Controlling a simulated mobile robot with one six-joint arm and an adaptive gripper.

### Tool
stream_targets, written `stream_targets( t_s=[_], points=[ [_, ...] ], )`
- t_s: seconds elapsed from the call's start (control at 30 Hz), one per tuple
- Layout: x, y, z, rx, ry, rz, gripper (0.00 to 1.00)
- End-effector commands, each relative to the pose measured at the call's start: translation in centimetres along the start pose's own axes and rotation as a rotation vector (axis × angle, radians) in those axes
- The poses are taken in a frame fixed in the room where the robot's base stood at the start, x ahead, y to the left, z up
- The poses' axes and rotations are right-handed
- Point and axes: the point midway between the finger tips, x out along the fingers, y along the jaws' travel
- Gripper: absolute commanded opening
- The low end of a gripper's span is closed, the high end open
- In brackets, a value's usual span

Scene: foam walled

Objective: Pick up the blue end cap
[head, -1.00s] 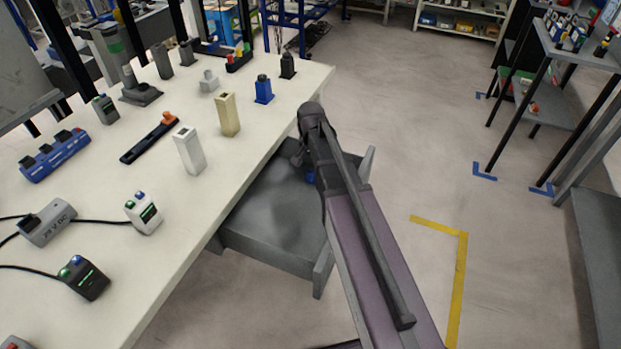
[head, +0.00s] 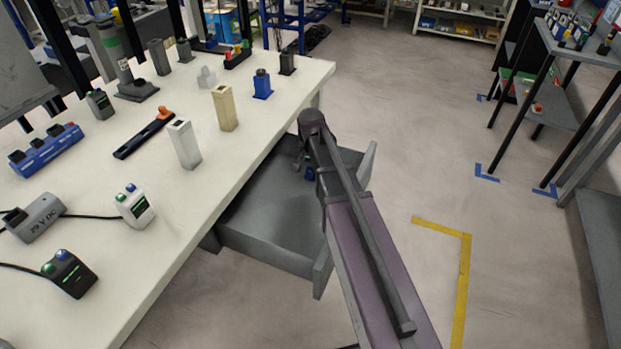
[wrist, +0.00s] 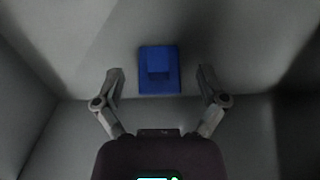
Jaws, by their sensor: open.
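The blue end cap (wrist: 159,85) is a square base with a smaller raised block on it. In the wrist view it lies in the grey foam-walled bin, against or close to a wall; I cannot tell whether it touches. My gripper (wrist: 160,75) is open, with one finger on each side of the cap and a gap on both sides. In the head view a small piece of blue (head: 310,173) shows beside my arm inside the grey bin (head: 265,220). My arm hides most of the cap and gripper there.
The bin walls stand close around my gripper. The white table (head: 150,240) runs along the left, with a blue block (head: 262,85), a beige block (head: 225,108) and a white block (head: 184,145) near its edge. Open floor (head: 420,130) lies to the right.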

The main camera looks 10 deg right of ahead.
Motion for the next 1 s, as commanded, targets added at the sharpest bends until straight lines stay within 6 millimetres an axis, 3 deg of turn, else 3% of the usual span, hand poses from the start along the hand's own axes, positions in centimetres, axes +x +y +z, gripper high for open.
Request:
stream_targets(
  t_s=[0.13, 0.77, 1.0],
  points=[
    [0.75, -0.01, 0.0, 0.0, 0.0, 0.0, 0.91],
    [0.72, 0.0, 0.0, 0.0, 0.0, 0.0, 0.91],
    [0.72, 0.01, -0.01, 0.0, 0.0, 0.0, 0.23]
  ],
)
